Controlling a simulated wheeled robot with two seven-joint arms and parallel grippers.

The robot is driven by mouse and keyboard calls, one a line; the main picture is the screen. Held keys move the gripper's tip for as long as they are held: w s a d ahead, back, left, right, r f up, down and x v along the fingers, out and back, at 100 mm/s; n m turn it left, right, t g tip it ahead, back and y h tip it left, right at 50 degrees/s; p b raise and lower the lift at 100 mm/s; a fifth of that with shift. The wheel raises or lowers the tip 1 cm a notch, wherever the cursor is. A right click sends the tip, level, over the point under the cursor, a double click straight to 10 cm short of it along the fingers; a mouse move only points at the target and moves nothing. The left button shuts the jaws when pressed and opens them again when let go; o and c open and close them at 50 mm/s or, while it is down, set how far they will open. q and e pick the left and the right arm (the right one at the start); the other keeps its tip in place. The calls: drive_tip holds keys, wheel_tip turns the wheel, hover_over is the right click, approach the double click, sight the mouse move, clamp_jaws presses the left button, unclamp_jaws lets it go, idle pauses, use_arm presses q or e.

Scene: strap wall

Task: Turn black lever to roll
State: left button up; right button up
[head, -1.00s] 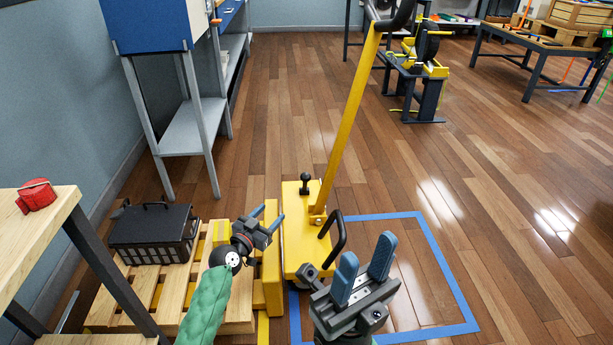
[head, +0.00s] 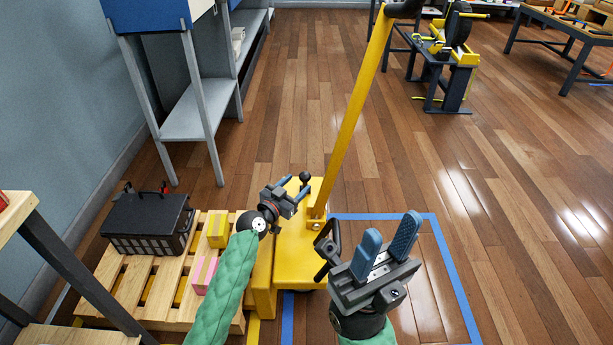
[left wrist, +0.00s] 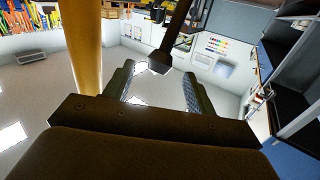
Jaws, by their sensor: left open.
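The yellow pallet jack (head: 300,250) stands on the floor with its tall yellow handle bar (head: 350,115) leaning up to the right. A short black lever with a round knob (head: 305,177) stands on top of its body. My left gripper (head: 294,187) is open, its fingertips close to the lever, just left of and below the knob. In the left wrist view a dark bar (left wrist: 174,40), seemingly the lever, shows between the fingertips; contact cannot be told. The yellow bar (left wrist: 80,45) is left there. My right gripper (head: 391,236) is open and empty, right of the jack.
A wooden pallet (head: 130,290) with a black crate (head: 148,220) and small yellow and pink boxes lies left of the jack. A black loop (head: 327,250) is beside my right gripper. Blue tape (head: 455,275) marks the floor at right. Open floor lies beyond.

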sight(301, 180)
use_arm(q)
drive_tip(key=shift+b+x, duration=0.35)
drive_tip(key=shift+x, duration=2.25)
